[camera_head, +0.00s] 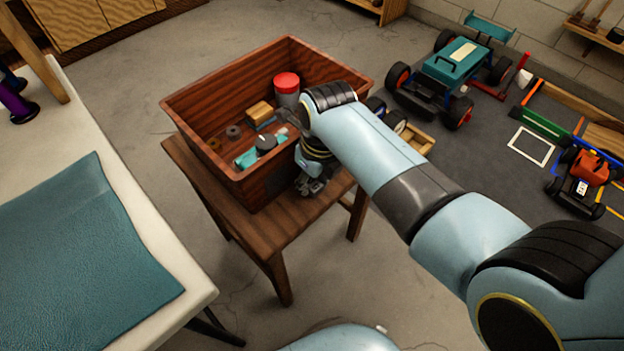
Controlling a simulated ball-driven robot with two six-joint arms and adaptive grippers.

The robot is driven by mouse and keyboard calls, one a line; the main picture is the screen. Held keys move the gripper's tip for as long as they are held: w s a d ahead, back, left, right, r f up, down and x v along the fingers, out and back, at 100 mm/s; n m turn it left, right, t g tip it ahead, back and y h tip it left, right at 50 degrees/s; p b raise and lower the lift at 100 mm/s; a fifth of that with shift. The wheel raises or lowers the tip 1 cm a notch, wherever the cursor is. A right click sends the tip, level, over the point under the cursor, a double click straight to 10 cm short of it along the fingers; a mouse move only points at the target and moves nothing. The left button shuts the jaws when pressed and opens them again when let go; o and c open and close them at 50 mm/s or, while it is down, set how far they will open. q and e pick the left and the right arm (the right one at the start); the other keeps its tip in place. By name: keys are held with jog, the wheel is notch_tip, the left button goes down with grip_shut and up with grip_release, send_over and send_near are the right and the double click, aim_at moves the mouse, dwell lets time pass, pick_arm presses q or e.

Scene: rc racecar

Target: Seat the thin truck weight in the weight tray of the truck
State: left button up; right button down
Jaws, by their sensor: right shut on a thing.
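My right gripper (312,186) points down at the near right side of a wooden box (205,155), in front of its wall and over the small wooden table. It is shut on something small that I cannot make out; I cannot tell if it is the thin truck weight. A large teal vehicle (455,66) with dark wheels stands on the floor mat at the upper right. An orange vehicle (588,170) stands at the far right. I cannot tell which is the truck, and no weight tray is discernible. My left gripper is not in view.
The box holds a red-lidded jar (287,83), a wooden block (259,111), grey and tan rings and a teal item. It stands on a small wooden table (290,235). A white table with a teal mat (85,240) is at the left.

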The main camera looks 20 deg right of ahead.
jog(key=c, duration=1)
grip_release()
